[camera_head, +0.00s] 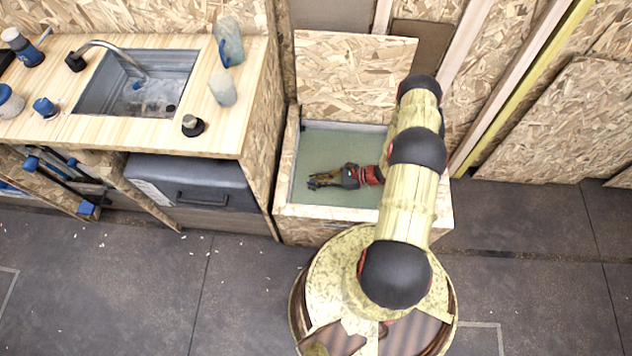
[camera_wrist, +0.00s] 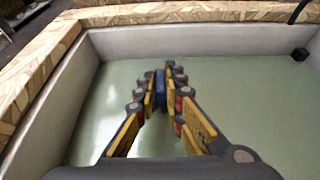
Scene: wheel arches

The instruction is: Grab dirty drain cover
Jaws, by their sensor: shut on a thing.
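My gripper (camera_head: 318,183) reaches into an open wooden box with a pale green bottom (camera_head: 335,142). In the wrist view my gripper (camera_wrist: 160,90) has its fingers closed in on a small dark blue thing (camera_wrist: 160,88) at the tips. The fingers hide part of this thing, and I cannot tell for sure whether it is the drain cover. In the head view it is too small to make out. I cannot tell whether it touches the box bottom.
The box has raised walls, with a wooden rim (camera_wrist: 38,80) and an upright board (camera_head: 355,75) behind. A small black block (camera_wrist: 300,54) is at the far right corner. Left stands a counter (camera_head: 150,138) with a sink (camera_head: 135,85), cups and bottles. A dark case (camera_head: 190,180) is below.

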